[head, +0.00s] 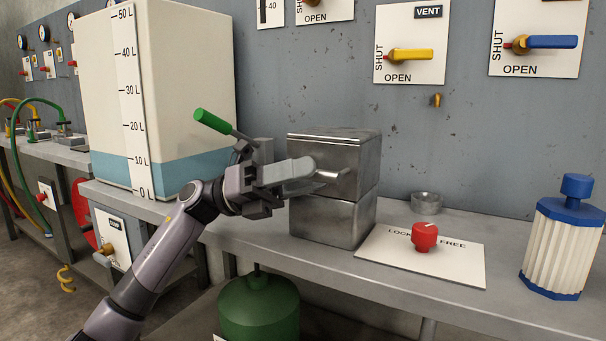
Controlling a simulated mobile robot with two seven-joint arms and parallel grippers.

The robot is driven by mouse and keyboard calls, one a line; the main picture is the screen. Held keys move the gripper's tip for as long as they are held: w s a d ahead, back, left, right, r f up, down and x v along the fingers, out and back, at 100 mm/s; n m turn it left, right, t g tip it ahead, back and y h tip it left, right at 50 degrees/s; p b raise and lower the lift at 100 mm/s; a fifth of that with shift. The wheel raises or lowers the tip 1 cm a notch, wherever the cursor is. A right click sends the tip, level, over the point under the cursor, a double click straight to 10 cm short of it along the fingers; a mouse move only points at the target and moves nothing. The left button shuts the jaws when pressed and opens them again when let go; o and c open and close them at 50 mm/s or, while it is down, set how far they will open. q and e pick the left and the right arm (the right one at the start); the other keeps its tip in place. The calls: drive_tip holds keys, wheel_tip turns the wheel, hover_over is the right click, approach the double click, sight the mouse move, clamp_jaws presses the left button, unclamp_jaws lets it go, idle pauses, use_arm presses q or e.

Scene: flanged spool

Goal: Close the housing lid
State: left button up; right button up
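The metal housing (333,222) is a grey box on the bench. Its upper block, which looks like the lid (350,148), sits over the lower part with a seam between them. Whether the lid is fully down I cannot tell. A short silver bar (336,173) sticks out from the front of the upper block. My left gripper (308,174) is at the front left of the housing, its fingertips at or near this bar. Its fingers partly overlap in view, so its grip is unclear. A green-handled lever (213,122) rises behind the gripper. My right gripper is out of view.
A red knob (425,236) on a white LOCKED/FREE plate (450,264) and a small metal cup (427,202) are right of the housing. A pleated blue-and-white cartridge (563,245) stands far right. A large graduated tank (185,90) is left. Valve panels are on the wall.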

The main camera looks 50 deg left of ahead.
use_arm(q)
drive_tip(key=v, duration=0.7)
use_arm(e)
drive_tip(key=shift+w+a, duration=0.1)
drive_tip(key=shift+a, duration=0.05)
use_arm(q)
drive_tip(key=shift+a, duration=0.1)
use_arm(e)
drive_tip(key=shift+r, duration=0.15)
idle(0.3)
